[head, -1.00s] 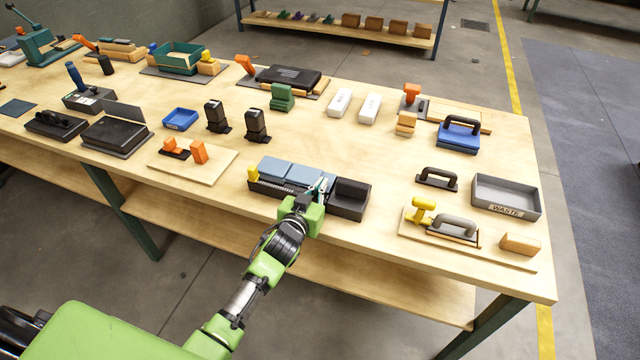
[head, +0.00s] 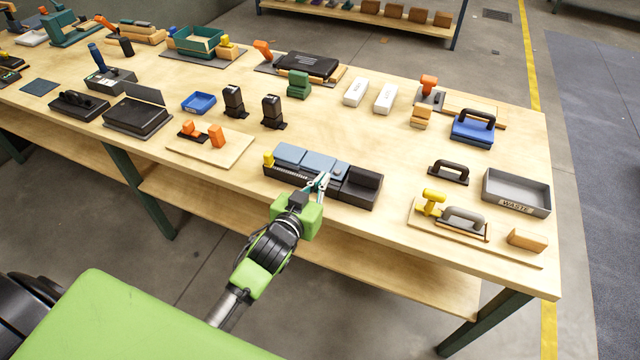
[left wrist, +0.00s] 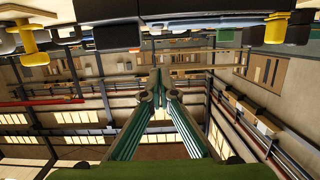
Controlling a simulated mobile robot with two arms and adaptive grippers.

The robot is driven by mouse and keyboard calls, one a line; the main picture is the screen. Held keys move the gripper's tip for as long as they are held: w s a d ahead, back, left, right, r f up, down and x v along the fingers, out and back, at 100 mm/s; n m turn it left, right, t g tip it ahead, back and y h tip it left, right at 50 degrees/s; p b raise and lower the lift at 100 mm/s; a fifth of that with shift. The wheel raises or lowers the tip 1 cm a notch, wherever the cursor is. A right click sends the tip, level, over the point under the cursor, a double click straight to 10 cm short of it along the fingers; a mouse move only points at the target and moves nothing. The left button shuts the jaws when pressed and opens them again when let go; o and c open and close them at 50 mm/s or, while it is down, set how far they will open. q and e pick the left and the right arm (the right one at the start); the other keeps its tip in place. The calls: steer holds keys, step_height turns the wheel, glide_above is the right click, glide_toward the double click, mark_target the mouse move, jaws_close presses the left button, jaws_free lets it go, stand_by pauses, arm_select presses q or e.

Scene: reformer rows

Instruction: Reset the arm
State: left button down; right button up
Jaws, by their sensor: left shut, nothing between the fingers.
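My left arm comes in from the lower left in the head view. Its gripper (head: 319,184) is at the front edge of the workbench (head: 330,122), in front of a black holder (head: 365,187) with blue-grey lidded parts. The teal fingers overlap the holder in the picture; I cannot tell whether they touch it. The fingers are shut with nothing between them. In the left wrist view the gripper (left wrist: 157,82) shows its fingertips together. My right gripper is not in view.
A wooden board (head: 224,153) with orange parts lies left of the holder. A yellow-handled tool (head: 432,198), a black handle (head: 449,170) and a grey waste bin (head: 517,194) are to its right. Clear floor lies in front of the bench.

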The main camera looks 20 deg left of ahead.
arm_select(q)
steer(key=shift+s+r, duration=0.15)
steer(key=shift+s, duration=0.3)
steer(key=s+f+m+g, duration=0.1)
steer(key=s+f+g, duration=0.25)
steer(key=s, duration=0.65)
steer(key=s+f+g, duration=0.2)
steer(key=s+g, duration=0.2)
steer(key=s, duration=0.6)
steer(key=s+f+m+g, duration=0.1)
steer(key=s+f+g, duration=0.25)
steer(key=s, duration=0.65)
step_height(320, 180, down, 28)
steer(key=s+g+b, duration=0.1)
steer(key=s+g, duration=0.1)
steer(key=s, duration=0.1)
steer(key=s+a+f+g, duration=0.1)
steer(key=s+a+f, duration=0.1)
steer(key=s+f, duration=1.3)
steer(key=shift+s+a+f+y+b, duration=0.35)
steer(key=shift+s+f+b, duration=0.1)
steer(key=shift+s, duration=0.15)
